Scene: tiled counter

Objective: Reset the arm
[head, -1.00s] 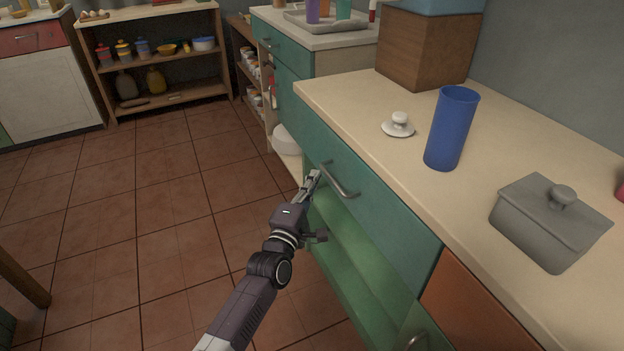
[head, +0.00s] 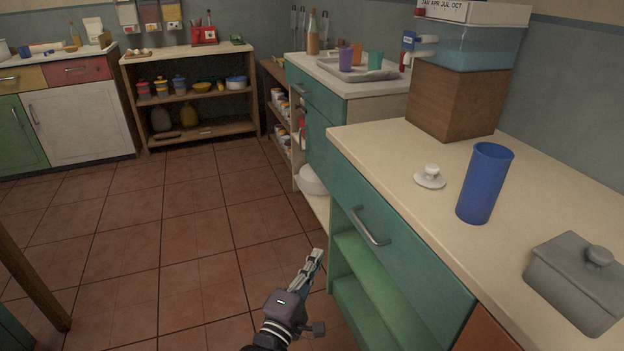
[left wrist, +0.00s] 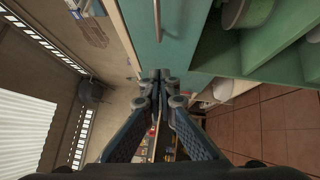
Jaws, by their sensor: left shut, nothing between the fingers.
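My left gripper (head: 314,262) is low in the middle of the head view, over the tiled floor and to the left of the teal drawer (head: 398,242) with its metal handle (head: 370,226). It is shut and empty, apart from the handle. In the left wrist view its fingers (left wrist: 160,78) meet at the tips, with the teal drawer front (left wrist: 170,35) just beyond. My right gripper is in neither view.
A blue cup (head: 484,184), a white lid (head: 430,177) and a grey lidded pot (head: 575,284) stand on the counter (head: 390,150). An open green shelf (head: 375,275) lies under the drawer. The tiled floor (head: 170,240) on the left is mostly clear.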

